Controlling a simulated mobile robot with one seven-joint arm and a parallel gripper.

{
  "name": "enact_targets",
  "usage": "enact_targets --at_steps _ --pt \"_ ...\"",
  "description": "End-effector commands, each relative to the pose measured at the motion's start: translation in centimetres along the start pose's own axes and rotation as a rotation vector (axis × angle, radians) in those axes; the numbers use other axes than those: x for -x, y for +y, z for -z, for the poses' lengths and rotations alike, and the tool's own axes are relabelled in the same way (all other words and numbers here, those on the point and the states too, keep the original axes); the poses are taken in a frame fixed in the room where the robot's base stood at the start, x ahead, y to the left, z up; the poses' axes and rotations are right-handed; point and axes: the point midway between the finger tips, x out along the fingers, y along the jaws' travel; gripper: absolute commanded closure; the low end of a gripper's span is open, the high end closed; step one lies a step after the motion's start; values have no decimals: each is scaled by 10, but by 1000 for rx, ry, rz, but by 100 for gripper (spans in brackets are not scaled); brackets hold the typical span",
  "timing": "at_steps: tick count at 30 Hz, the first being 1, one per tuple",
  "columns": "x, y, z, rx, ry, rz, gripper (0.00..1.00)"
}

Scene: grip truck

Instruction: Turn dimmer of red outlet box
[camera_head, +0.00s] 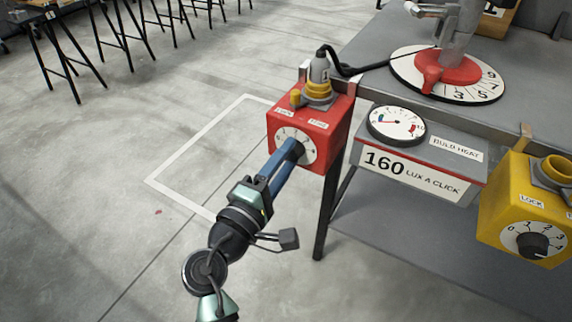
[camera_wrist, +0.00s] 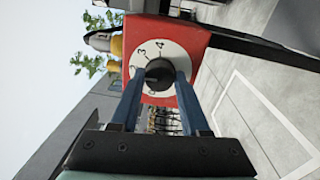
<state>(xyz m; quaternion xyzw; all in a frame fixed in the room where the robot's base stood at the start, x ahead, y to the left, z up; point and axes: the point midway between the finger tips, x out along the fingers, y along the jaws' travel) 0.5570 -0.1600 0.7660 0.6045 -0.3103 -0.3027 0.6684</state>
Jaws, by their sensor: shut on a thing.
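The red outlet box (camera_head: 313,125) hangs at the left end of the grey table, with a white numbered dial (camera_head: 309,146) on its front. In the wrist view the red box (camera_wrist: 190,40) fills the upper middle, and its black dimmer knob (camera_wrist: 159,74) sits at the centre of the dial. My gripper (camera_head: 289,150) has blue fingers that reach to the dial. In the wrist view my gripper (camera_wrist: 159,80) has one finger on each side of the knob, shut on it. In the head view the fingers hide the knob and part of the dial.
A grey meter box (camera_head: 420,150) with a round gauge and a "160 lux a click" label is right of the red box. A yellow outlet box (camera_head: 520,215) with a black knob is further right. A dark table leg (camera_head: 325,215) stands below.

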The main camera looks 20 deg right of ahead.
Motion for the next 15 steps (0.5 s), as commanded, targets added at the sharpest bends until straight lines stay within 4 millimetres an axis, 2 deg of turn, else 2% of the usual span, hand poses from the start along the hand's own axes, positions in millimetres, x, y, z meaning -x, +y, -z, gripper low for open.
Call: enact_targets --at_steps 15 --pt "1 -1 1 -78 -3 2 100"
